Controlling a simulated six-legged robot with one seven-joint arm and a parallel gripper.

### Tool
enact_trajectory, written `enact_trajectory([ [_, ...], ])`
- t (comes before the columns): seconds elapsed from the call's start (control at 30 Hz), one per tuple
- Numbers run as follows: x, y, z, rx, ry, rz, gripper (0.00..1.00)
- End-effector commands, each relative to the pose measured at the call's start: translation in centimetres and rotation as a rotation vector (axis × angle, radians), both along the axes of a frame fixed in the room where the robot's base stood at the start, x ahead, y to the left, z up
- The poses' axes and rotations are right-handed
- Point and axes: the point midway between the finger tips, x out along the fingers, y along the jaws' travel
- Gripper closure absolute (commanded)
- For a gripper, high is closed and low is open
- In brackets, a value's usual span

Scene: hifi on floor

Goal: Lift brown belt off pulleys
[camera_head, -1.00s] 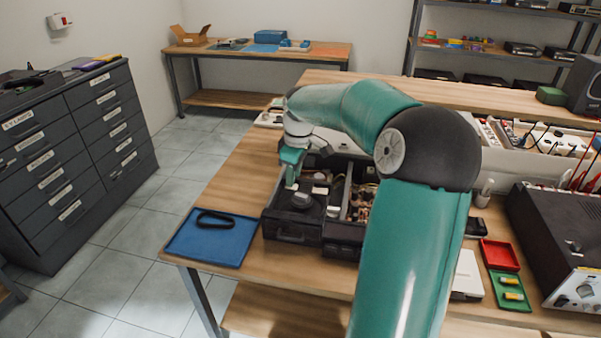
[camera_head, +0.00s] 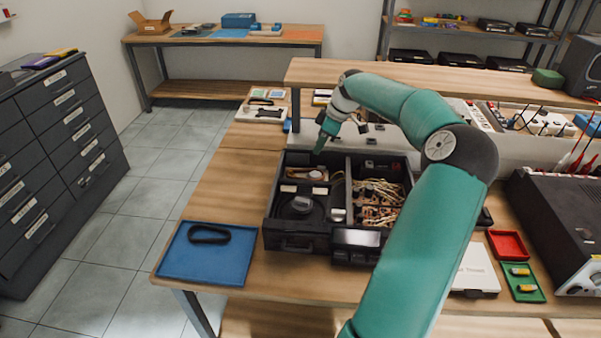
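The open black deck (camera_head: 290,240) stands on the wooden bench. In its left bay is a large dark round pulley (camera_head: 299,206). Behind it, a thin brownish band (camera_head: 305,173), which looks like the brown belt, lies in the rear left of the bay. Whether it is around small pulleys is too small to tell. My gripper (camera_head: 320,144) hangs above the deck's rear edge, apart from the band, with its teal finger pointing down. I see nothing in it, and its opening is not clear.
A blue tray (camera_head: 190,265) with a black belt loop (camera_head: 209,234) lies left of the deck. The right bay holds tangled tan wiring (camera_head: 378,200). Red (camera_head: 508,245) and green (camera_head: 524,291) trays and a white box (camera_head: 475,269) are at the right. Bench behind the blue tray is clear.

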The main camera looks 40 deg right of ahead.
Motion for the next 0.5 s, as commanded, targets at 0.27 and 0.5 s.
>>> enact_trajectory([
  [0.27, 0.3, 0.5, -2.8, 0.004, -0.001, 0.002, 0.69],
  [0.5, 1.7, 1.3, -6.8, 0.003, -0.002, -0.001, 0.69],
])
